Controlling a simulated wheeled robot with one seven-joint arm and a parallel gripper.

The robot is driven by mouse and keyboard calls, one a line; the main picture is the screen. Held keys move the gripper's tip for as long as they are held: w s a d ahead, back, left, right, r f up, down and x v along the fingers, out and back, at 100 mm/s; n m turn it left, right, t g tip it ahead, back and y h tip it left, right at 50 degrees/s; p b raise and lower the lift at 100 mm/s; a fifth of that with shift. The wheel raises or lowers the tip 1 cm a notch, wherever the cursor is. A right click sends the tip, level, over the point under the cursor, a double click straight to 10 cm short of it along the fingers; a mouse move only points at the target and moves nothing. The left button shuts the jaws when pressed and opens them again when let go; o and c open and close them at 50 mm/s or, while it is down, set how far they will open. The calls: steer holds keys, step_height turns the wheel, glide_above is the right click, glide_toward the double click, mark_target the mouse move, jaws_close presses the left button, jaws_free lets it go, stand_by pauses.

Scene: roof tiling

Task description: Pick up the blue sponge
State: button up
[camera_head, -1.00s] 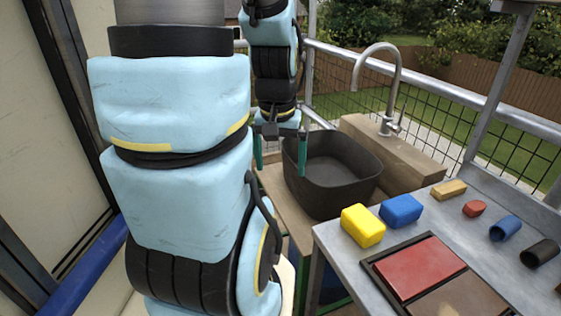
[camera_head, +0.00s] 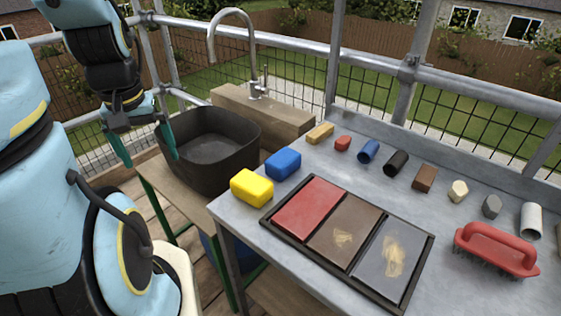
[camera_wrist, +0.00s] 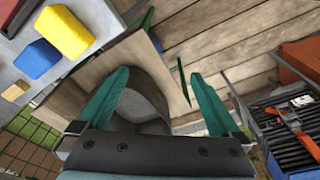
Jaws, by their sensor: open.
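The blue sponge (camera_head: 283,163) is a rounded block lying on the grey metal table, beside and just behind the yellow sponge (camera_head: 251,187). It also shows in the wrist view (camera_wrist: 37,58), at the upper left. My gripper (camera_head: 147,152) hangs with its green fingers apart and empty, left of the table and in front of the black basin. In the wrist view the fingers (camera_wrist: 160,98) are spread wide with nothing between them. The blue sponge is well to one side of the fingers, not touched by them.
A black basin (camera_head: 208,150) stands on a wooden bench under a tap (camera_head: 254,80). A tray with red, brown and grey panels (camera_head: 309,206) lies on the table (camera_head: 275,270). Several small blocks line the table's back, with a red brush (camera_head: 496,250) at right.

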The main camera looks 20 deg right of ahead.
steer(key=shift+d, duration=0.1)
stand_by(0.4)
steer(key=m+g+b, duration=0.1)
steer(key=m+g, duration=0.1)
steer(key=m, duration=0.9)
glide_above(283, 156)
step_height(283, 156, down, 8)
steer(key=shift+s+d+r, duration=0.1)
steer(key=shift+s+r, duration=0.05)
steer(key=shift+r, duration=0.05)
steer(key=shift+f+p, duration=0.65)
steer(key=shift+f, duration=2.25)
steer(key=shift+c, duration=0.4)
steer(key=c, duration=1.3)
step_height(283, 156, up, 10)
steer(key=shift+r+b, duration=0.1)
steer(key=shift+b, duration=0.75)
